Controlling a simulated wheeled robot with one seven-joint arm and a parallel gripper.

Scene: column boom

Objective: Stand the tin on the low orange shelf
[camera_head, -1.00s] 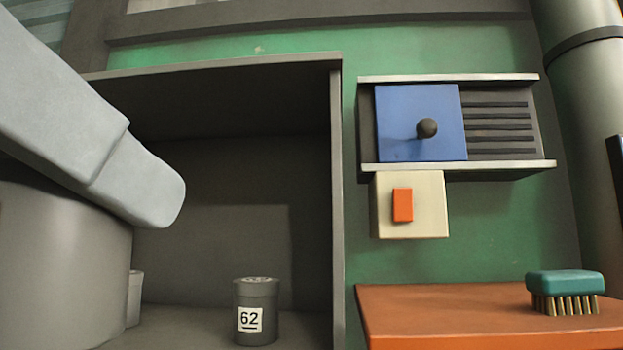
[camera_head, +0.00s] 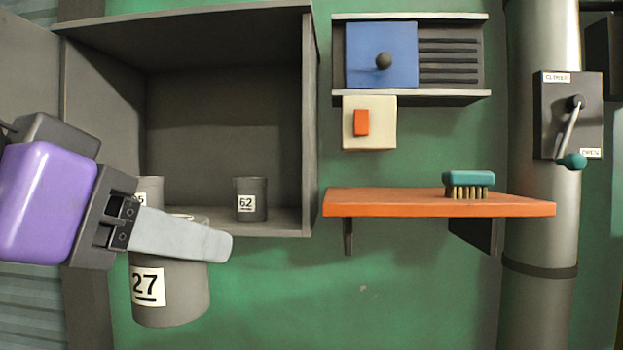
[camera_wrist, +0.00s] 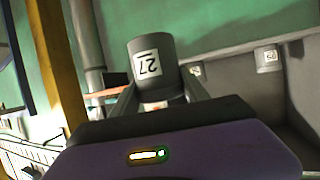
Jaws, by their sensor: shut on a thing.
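My gripper (camera_head: 205,240) is shut on a grey tin (camera_head: 178,300) labelled 27, in front of and below the open grey cabinet at left. A pale finger crosses the tin's upper part and hides some of it. In the wrist view the tin (camera_wrist: 152,68) sits between the fingers, its label upside down in that picture. The low orange shelf (camera_head: 400,203) is on the green wall to the right of the tin, its top a little higher in the picture than the tin's label.
A teal brush (camera_head: 468,180) stands on the shelf's right half; its left half is bare. Tin 62 (camera_head: 255,200) and a partly hidden tin (camera_head: 150,187) stand in the cabinet (camera_head: 308,120). A switch box (camera_head: 385,140) and a blue sliding panel (camera_head: 360,55) are above the shelf.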

